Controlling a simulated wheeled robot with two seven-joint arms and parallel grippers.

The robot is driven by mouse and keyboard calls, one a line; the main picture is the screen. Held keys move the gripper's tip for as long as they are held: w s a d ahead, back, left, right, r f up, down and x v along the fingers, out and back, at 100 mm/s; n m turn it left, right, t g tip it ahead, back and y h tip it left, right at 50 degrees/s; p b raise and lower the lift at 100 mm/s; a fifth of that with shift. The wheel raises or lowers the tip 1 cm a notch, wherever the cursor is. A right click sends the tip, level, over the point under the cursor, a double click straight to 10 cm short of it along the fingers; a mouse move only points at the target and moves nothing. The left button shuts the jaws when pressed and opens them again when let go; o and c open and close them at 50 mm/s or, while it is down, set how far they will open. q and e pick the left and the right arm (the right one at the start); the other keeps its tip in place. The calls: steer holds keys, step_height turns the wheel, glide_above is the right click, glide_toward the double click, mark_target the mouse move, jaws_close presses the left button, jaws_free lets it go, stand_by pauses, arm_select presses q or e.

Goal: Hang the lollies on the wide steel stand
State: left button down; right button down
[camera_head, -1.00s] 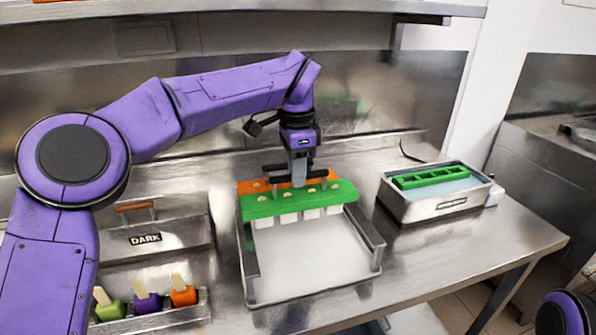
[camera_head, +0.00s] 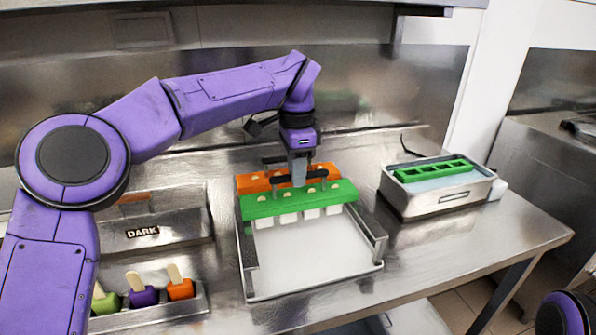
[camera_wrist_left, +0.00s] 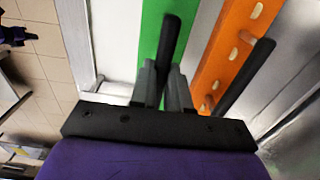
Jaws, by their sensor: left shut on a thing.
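The wide steel stand (camera_head: 250,283) is in the middle of the table, with two side rails over a white base. A green holder bar (camera_head: 262,207) with a row of pale lollies (camera_head: 311,213) hanging below it spans the stand near its back. An orange bar (camera_head: 252,182) with stick ends on top lies just behind it. My left gripper (camera_head: 299,183) is shut on the green bar's dark handle; the wrist view also shows the gripper (camera_wrist_left: 166,95) closed around that handle. Whether the green bar touches the rails I cannot tell. My right gripper is out of view.
A steel bath (camera_head: 430,205) with a green mould (camera_head: 433,170) in it stands at the right. At the left are a box labelled DARK (camera_head: 165,236) and a tray (camera_head: 152,318) of coloured lollies. The stand's front is clear.

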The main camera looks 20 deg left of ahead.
arm_select(q)
steer(key=shift+f+b, duration=0.3)
steer(key=shift+b, duration=0.1)
stand_by(0.5)
steer(key=c, duration=1)
jaws_free()
step_height(320, 180, up, 11)
steer(key=p, duration=0.2)
steer(key=shift+f+p, duration=0.2)
steer(key=shift+p, duration=0.1)
